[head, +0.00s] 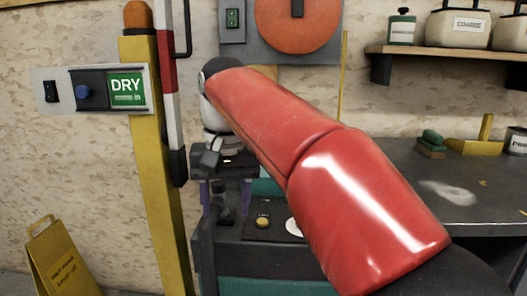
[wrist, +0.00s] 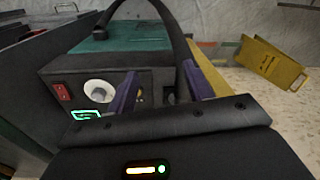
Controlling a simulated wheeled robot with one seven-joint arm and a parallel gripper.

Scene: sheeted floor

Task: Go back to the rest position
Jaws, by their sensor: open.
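My gripper (head: 225,198) hangs at the end of my red arm, pointing down, just left of the middle in the head view. Its two purple fingers are apart, with nothing seen held between them. In the wrist view my gripper (wrist: 160,72) also shows its fingers spread. I cannot tell whether a finger touches the machine. My arm hides part of the scene behind it.
A yellow post (head: 158,175) with a red and white bar stands left of my gripper. A yellow folding sign (head: 62,262) stands at the lower left. A dark workbench (head: 455,185) lies at right under a shelf (head: 450,52) with containers.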

